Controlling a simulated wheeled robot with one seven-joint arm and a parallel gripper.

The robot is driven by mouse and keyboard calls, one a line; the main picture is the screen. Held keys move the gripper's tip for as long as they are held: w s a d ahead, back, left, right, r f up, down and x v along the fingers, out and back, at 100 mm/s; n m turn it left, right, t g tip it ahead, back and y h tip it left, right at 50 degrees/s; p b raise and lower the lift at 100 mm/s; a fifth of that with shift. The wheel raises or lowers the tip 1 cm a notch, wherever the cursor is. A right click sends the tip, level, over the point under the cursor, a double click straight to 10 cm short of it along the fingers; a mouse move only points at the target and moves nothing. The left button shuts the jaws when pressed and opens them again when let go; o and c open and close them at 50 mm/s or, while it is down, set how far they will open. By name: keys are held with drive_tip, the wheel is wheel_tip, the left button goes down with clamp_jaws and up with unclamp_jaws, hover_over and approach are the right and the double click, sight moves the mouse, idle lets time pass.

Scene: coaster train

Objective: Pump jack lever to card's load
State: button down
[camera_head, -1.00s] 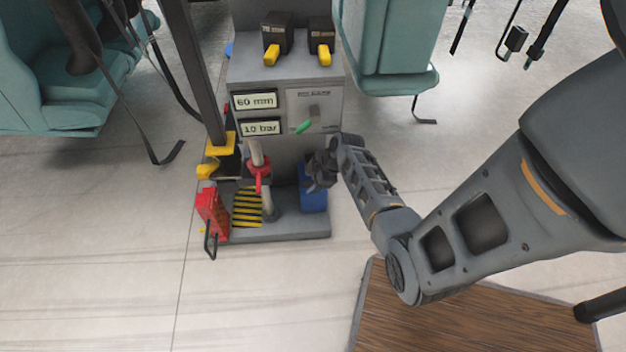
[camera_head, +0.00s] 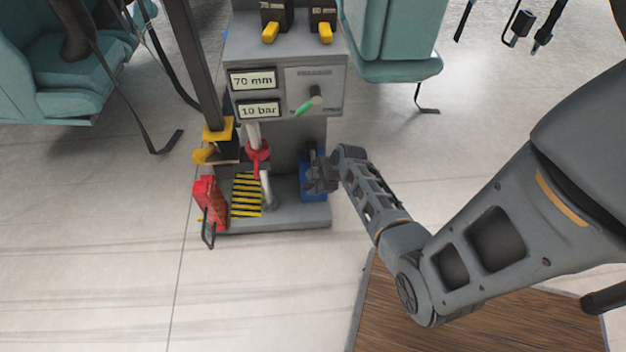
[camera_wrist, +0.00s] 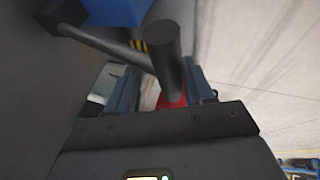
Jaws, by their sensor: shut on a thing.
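The jack lever (camera_wrist: 165,50) is a dark round handle in the wrist view, joined to a thin rod that runs left to a blue pump body (camera_wrist: 118,12). My gripper (camera_wrist: 165,88) is shut on the lever. In the head view, my gripper (camera_head: 322,174) is at the right side of the grey jack stand (camera_head: 300,213), in front of the blue pump body (camera_head: 309,188), and hides most of the lever. The upper display (camera_head: 253,80) reads 70 mm and the lower display (camera_head: 259,110) reads 10 bar. I cannot make out a card.
A green-tipped knob (camera_head: 306,105) is beside the displays. Two black boxes with yellow levers (camera_head: 325,30) stand on top. A red box (camera_head: 210,202) and a striped plate (camera_head: 246,195) are at the left of the base. Teal seats (camera_head: 395,40) are behind.

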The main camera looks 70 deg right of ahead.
drive_tip(key=shift+s+d+f, duration=0.2)
drive_tip(key=shift+s, duration=0.2)
drive_tip(key=shift+c, duration=2.3)
unclamp_jaws()
drive_tip(key=shift+d+r, duration=0.2)
drive_tip(key=shift+d, duration=0.05)
drive_tip(key=shift+r, duration=0.25)
drive_tip(key=p+v, duration=0.3)
drive_tip(key=v, duration=0.4)
drive_tip(key=shift+a, duration=0.3)
drive_tip(key=shift+w, duration=0.1)
